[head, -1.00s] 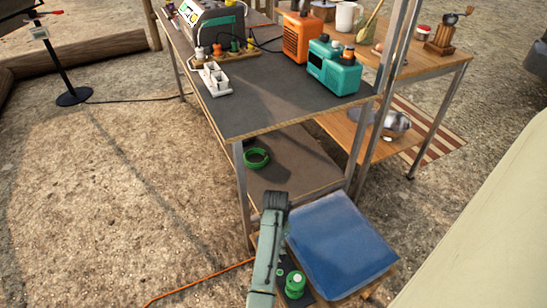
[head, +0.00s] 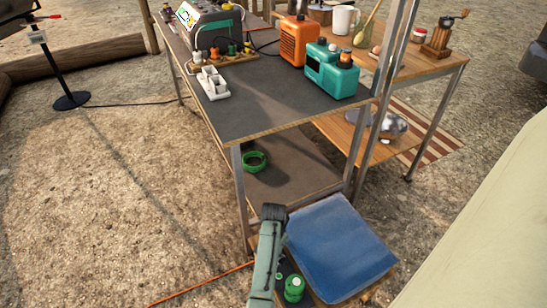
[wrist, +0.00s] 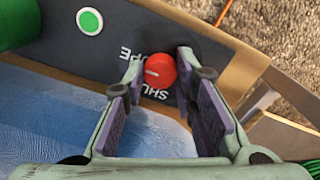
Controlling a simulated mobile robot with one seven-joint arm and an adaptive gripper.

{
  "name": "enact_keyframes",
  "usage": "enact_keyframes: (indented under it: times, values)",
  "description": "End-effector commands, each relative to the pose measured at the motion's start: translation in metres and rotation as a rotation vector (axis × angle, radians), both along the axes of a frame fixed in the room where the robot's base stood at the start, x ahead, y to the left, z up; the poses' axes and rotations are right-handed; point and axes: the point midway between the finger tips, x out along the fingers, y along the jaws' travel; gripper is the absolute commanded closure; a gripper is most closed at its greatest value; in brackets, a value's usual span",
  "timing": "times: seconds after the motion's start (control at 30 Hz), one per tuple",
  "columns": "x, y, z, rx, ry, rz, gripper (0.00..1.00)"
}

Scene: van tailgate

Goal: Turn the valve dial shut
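The red valve dial (wrist: 161,71) with a white pointer line shows in the wrist view, on a dark panel (wrist: 205,42). Its line points toward the left of the picture. Printed letters beside it, seen upside down and partly hidden, look like SHUT and OPEN. My gripper (wrist: 160,68) is open, with one fingertip on each side of the dial. Small gaps seem to show, and I cannot tell whether either finger touches it. In the head view the dial is not visible, and my arm covers part of that area.
A round green button (wrist: 90,21) sits on the panel near a green cylinder (wrist: 15,22). The cylinder also shows in the head view (head: 294,288), beside a blue-topped box (head: 338,245). A table (head: 245,125) with devices and a lower shelf stands behind.

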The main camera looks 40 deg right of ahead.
Motion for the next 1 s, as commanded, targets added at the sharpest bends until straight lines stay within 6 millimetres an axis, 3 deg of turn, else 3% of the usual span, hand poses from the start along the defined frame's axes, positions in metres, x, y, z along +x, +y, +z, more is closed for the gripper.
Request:
enact_keyframes:
  times: [0.33,0.67,1.0]
  values:
    - [0.0002,-0.0001,0.0002,0.000,-0.001,0.000,1.00]
    - [0.0003,0.0000,0.0013,0.000,0.000,0.036,1.00]
    - [0.0009,-0.0003,0.0034,0.000,-0.001,0.252,1.00]
